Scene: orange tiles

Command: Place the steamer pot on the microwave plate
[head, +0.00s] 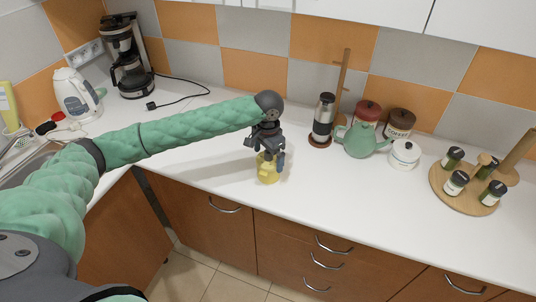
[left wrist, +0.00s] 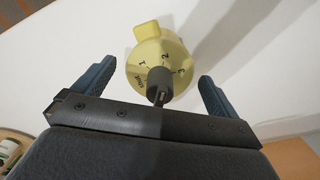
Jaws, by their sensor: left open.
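A yellow lidded pot-like object (head: 267,174) stands on the white counter near its front edge, under my left gripper (head: 268,160). In the left wrist view this yellow object (left wrist: 165,60) has a round top with digits, a dark grey knob and a block-like bump at its side. My left gripper (left wrist: 152,75) is open, with one finger on each side of the top. I cannot tell whether the fingers touch it. A small white lidded pot (head: 405,154) stands farther right. I cannot tell which of them is the steamer pot. No microwave plate shows.
The counter (head: 330,190) is clear around the yellow object. A wooden spice stand (head: 470,200) is far right. A coffee maker (head: 127,60) and a kettle (head: 75,95) are left.

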